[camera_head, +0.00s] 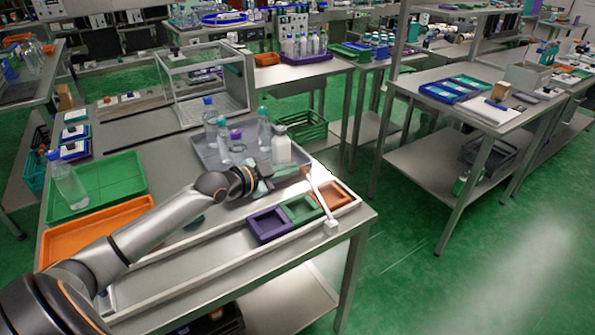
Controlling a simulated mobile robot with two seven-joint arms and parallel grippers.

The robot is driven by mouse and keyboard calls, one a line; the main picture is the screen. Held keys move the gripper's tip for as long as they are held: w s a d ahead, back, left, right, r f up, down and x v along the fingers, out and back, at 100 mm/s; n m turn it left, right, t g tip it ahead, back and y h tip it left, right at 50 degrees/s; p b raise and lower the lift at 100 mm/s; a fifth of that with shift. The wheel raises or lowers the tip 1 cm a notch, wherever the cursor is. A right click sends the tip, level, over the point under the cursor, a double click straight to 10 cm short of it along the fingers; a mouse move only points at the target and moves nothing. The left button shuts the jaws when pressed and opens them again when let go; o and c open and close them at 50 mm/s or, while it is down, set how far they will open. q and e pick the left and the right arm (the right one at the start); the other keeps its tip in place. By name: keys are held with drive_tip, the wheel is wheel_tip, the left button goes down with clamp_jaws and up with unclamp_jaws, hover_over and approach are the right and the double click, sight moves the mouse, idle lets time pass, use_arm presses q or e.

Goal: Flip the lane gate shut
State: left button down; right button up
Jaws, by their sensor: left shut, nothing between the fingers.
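My left gripper (289,171) is shut and empty, just left of the bar's upper end. I cannot tell whether it touches the bar. The gate's pivot is too small to make out. My right gripper is not in view.
Purple (268,226), green (298,209) and brown (341,194) bins sit along the lane's right part. A grey tray (205,158) with several bottles stands behind my gripper. Green (105,180) and orange (75,243) trays lie at left. A clear box (205,85) stands behind.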

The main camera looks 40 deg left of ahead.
use_arm(q)
drive_tip(key=w+f+b, duration=0.1)
drive_tip(key=w+f, duration=0.3)
drive_tip(key=w, duration=0.1)
drive_tip(key=shift+a, duration=0.35)
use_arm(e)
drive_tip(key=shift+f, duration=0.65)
